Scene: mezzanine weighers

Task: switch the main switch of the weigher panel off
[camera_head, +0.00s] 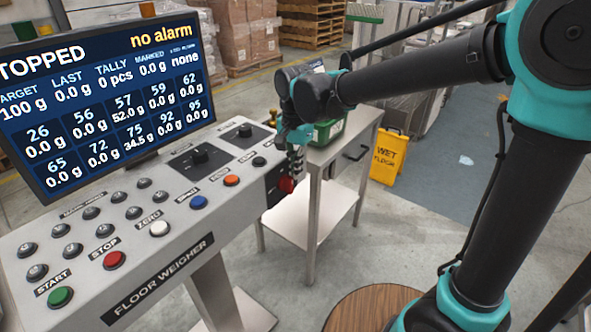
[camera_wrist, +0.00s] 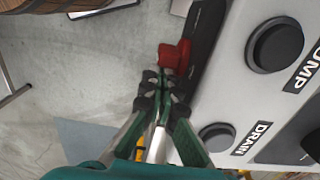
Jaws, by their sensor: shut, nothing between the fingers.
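The weigher panel (camera_head: 150,232) is a pale sloped console with a screen reading STOPPED and no alarm. At its right end a red knob (camera_head: 287,184) sits on a dark plate; it looks like the main switch, but I can read no label on it. In the wrist view the red knob (camera_wrist: 175,57) is just beyond my fingertips. My gripper (camera_head: 293,165) is shut and empty, close to the knob from above in the head view. In the wrist view my gripper (camera_wrist: 163,85) shows its fingers together. I cannot tell whether they touch the knob.
Several coloured buttons, including a red STOP button (camera_head: 114,260), line the panel. A steel table (camera_head: 340,150) with a green box stands behind. A yellow wet-floor sign (camera_head: 388,155) stands right.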

